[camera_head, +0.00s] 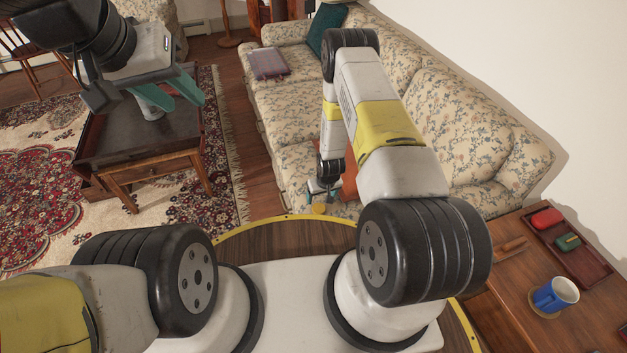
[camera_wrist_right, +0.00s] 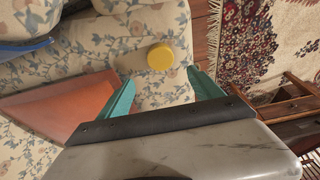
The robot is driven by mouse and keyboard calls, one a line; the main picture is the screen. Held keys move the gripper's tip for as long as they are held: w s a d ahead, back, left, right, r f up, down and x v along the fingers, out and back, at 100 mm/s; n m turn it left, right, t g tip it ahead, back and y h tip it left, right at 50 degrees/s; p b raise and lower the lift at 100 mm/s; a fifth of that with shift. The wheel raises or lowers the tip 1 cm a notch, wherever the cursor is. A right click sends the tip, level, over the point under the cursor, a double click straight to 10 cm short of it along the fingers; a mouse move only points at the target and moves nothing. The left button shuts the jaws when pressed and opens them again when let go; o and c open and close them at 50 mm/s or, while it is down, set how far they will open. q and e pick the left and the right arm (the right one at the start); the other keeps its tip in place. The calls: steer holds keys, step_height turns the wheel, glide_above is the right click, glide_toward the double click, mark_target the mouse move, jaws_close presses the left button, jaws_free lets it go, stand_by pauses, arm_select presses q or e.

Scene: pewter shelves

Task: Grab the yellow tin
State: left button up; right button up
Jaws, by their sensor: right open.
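The yellow tin (camera_wrist_right: 160,56) is a small round tin with a plain top, on the floral sofa seat (camera_wrist_right: 105,45). It also shows in the head view (camera_head: 318,209), just below my right gripper (camera_head: 322,188). In the right wrist view, my right gripper (camera_wrist_right: 161,79) is open and empty, its teal fingers spread. The tin lies beyond the fingertips, between their lines and apart from them. My left gripper (camera_head: 186,103) is open and empty over the dark coffee table at upper left.
An orange cushion (camera_wrist_right: 62,106) lies beside the tin. The sofa's backrest (camera_head: 445,110) rises on the right. The coffee table (camera_head: 140,145) stands to the left. A side table (camera_head: 515,285) holds a tray (camera_head: 589,262) and a blue mug (camera_head: 553,294).

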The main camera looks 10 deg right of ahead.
mark_target(319, 208)
steer(key=x, duration=0.3)
steer(key=s+x, duration=0.1)
steer(key=x, duration=0.5)
steer(key=shift+s+f, duration=0.15)
steer(key=shift+f, duration=0.2)
steer(key=shift+c, duration=0.2)
steer(key=c, duration=1.4)
